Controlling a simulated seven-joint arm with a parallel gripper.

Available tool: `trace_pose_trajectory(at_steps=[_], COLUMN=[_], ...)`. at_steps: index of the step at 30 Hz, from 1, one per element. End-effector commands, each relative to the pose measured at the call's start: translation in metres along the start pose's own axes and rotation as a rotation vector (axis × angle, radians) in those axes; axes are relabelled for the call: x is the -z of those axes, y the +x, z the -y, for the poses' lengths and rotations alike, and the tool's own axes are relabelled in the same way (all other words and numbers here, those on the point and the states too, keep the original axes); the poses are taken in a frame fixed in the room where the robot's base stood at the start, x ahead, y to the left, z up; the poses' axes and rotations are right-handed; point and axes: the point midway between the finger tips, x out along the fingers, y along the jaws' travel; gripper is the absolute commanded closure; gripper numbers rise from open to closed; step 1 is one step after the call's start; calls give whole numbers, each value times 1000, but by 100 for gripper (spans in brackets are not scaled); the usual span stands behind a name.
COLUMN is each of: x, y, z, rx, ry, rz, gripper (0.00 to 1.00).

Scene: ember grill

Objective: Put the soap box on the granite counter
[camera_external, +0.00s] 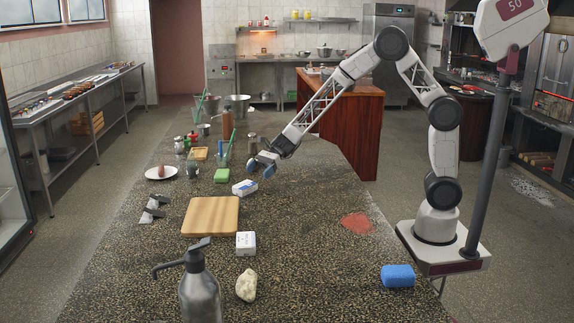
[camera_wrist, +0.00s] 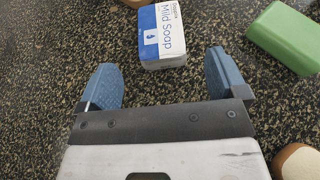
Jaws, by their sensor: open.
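The soap box (camera_external: 244,188) is white and blue and appears to lie on the speckled granite counter (camera_external: 300,240), just left of and below my gripper in the external view. In the wrist view the soap box (camera_wrist: 162,35), with "Mild Soap" on its label, is at the top middle, ahead of the fingertips and level with the gap between them. My gripper (camera_external: 263,165) is open, its two blue fingers spread apart with only counter between them in the wrist view (camera_wrist: 163,78). The fingers do not appear to touch the box.
A green block (camera_wrist: 287,38) lies right of the box in the wrist view. The counter's right middle is mostly clear.

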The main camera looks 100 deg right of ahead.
Motion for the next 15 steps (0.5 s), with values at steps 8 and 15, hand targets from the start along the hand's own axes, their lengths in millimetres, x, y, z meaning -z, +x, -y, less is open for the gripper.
trace_pose_trajectory(at_steps=[8, 15], x=[0, 0], y=[-31, -37], z=[0, 0], rx=[1, -1], ry=[0, 0], rz=[1, 0], gripper=[9, 9])
